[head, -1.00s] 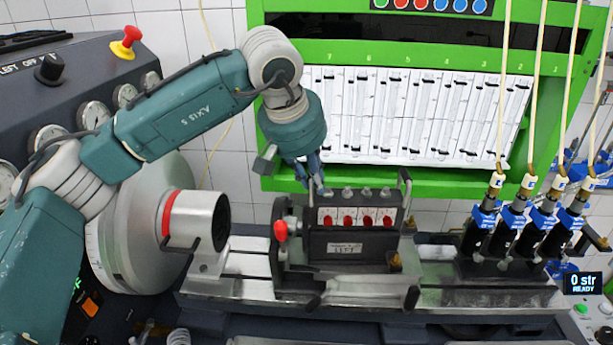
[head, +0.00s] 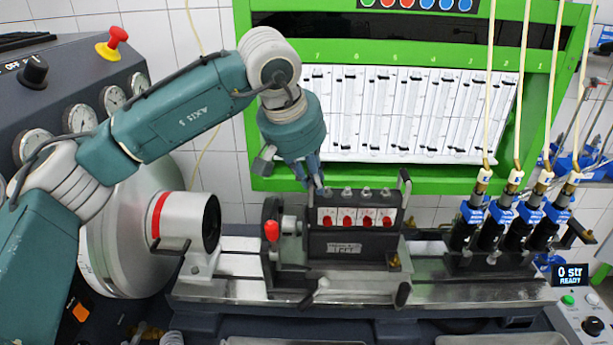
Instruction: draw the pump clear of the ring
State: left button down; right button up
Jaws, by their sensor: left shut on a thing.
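The pump (head: 344,248) is a dark block with red windows on a white panel and several round fittings on top. It sits upright on the metal bench bed. A dark upright mount (head: 270,253), which looks like the ring holder, stands just left of it with a red knob (head: 271,231). A short pale stub (head: 291,225) shows between mount and pump; whether it is still inside the ring is hidden. My left gripper (head: 314,183) points down, shut on the pump at its top left corner; the exact grip point is hard to see. My right gripper is not in view.
A silver drive drum with a red band (head: 159,215) stands left of the mount. Several blue injectors (head: 467,214) with pale hoses stand to the right. Bed space (head: 425,268) lies between pump and injectors. A green gauge frame (head: 350,182) is behind.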

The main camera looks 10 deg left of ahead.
pick_arm(q)
jog(key=shift+d, duration=0.25)
